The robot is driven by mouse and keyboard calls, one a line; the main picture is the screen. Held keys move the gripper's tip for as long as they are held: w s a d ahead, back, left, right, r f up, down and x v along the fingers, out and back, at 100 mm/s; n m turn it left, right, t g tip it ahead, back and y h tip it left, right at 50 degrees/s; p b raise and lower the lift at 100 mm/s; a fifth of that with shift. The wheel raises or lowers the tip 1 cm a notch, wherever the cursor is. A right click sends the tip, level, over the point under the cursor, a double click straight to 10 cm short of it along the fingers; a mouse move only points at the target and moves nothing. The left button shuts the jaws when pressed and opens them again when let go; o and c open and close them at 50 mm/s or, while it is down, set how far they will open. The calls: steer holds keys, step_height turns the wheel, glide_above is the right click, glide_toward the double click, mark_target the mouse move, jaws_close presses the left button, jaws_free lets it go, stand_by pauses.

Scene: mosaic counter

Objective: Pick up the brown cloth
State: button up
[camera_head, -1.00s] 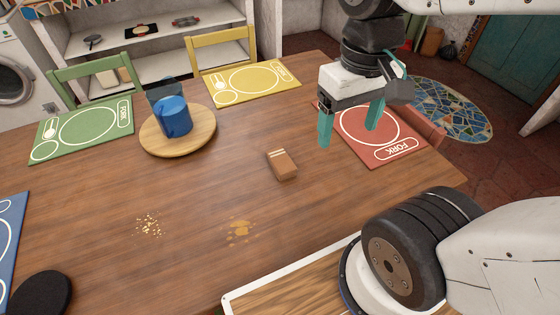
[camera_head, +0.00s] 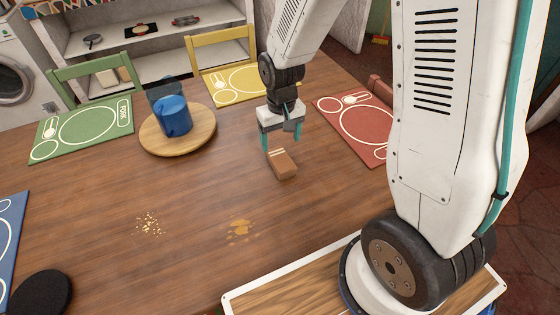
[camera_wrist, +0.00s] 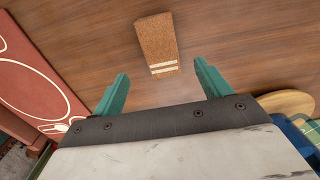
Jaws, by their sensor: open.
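The brown cloth (camera_head: 282,164) is a small folded block with pale stripes at one end, lying on the wooden table. In the wrist view the cloth (camera_wrist: 158,43) lies beyond the fingertips, roughly centred between them, with its striped end nearest me. My gripper (camera_head: 281,141) is open and empty, just behind the cloth in the head view. I cannot tell how high the fingertips are above the table.
A red placemat (camera_head: 357,128) lies to the right. Crumbs (camera_head: 148,224) and a yellowish spill (camera_head: 239,231) mark the front of the table. Table around the cloth is clear.

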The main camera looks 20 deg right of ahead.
mark_target(279, 157)
steer(key=f, duration=0.7)
steer(key=shift+w+a+f, duration=0.1)
steer(key=shift+w+f, duration=0.15)
steer(key=c, duration=1.2)
steer(key=shift+o, duration=0.2)
step_height(279, 157, up, 10)
